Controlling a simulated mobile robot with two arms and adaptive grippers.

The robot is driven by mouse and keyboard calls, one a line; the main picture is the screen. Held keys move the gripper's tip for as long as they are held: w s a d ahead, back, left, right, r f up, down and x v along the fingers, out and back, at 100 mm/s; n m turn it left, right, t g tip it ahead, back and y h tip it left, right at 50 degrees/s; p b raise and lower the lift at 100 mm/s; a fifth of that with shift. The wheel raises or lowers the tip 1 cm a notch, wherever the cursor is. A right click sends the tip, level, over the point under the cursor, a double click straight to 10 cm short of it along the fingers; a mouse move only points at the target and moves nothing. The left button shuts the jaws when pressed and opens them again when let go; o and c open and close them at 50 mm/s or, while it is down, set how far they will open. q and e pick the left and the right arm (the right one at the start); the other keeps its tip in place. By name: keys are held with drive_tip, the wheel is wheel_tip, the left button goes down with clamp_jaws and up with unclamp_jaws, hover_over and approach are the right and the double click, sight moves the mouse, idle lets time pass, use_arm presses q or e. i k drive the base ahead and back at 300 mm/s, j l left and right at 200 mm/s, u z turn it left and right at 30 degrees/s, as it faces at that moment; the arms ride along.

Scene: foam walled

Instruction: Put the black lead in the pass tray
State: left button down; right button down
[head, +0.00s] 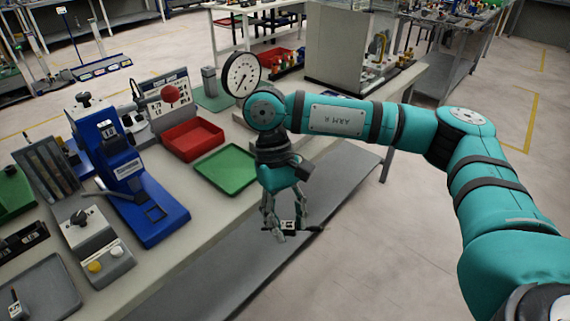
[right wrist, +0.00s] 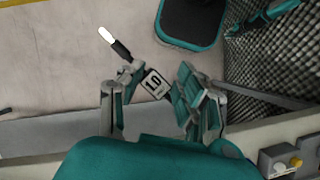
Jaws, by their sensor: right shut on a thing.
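My right gripper (head: 284,226) is shut on a thin dark piece (right wrist: 121,50), which I take to be the black lead. It has a pale tip and a white square tag marked 10, and lies crosswise between the fingers in the right wrist view (right wrist: 158,92). In the head view the gripper hangs past the bench's front edge, to the right of and nearer than the green tray. The empty green tray (head: 228,169), which seems to be the pass tray, lies flat on the bench beside a red tray (head: 192,140). My left gripper is not in view.
A blue press-like fixture (head: 130,170) stands left of the trays. A dial gauge (head: 241,74) stands behind them, close to my right arm. A grey tray (head: 62,298) at the lower left holds a small tagged piece. A grey shelf (head: 225,275) runs below the bench edge.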

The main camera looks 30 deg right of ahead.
sight(240, 173)
drive_tip(key=i+j+z, duration=0.35)
drive_tip(key=j, duration=0.25)
drive_tip(key=i+j+z, duration=0.2)
drive_tip(key=i+j, duration=0.05)
drive_tip(key=j, duration=0.1)
